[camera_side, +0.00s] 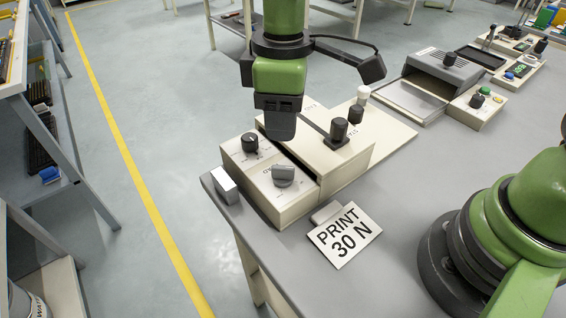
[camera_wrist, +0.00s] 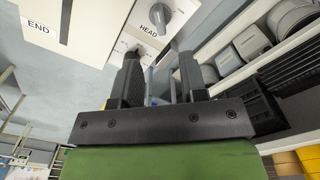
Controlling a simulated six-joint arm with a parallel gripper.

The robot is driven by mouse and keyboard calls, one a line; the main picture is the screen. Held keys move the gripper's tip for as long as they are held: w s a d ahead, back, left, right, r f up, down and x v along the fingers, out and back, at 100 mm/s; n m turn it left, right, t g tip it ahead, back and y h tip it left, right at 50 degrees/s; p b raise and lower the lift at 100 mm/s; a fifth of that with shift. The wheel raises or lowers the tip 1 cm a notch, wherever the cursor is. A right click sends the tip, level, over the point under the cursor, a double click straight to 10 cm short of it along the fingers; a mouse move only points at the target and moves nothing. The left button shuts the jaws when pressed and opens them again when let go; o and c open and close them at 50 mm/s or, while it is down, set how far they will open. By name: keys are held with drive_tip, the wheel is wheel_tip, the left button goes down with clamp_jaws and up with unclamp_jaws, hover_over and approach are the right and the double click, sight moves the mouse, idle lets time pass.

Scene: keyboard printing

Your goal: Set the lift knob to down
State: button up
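My gripper (camera_side: 281,132) hangs over the cream control box (camera_side: 307,208), above and a little behind its knobs in the side view. In the wrist view its two dark fingers (camera_wrist: 160,62) stand apart with nothing between them. A grey knob (camera_side: 283,175) sits at the front of the box; in the wrist view a grey knob (camera_wrist: 173,17) sits beside the word HEAD. A black dial (camera_side: 250,143) with a pale pointer mark sits further back left. I cannot read a lift label, so I cannot tell which knob is the lift knob or its setting.
A raised cream housing (camera_side: 325,158) stands right of the knobs, with black upright knobs (camera_side: 339,130) and a white-topped one (camera_side: 363,93) beyond.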

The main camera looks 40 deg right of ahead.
sight(283, 167)
wheel_tip(283, 167, down, 10)
idle(0.5)
drive_tip(key=shift+c, duration=0.4)
clamp_jaws()
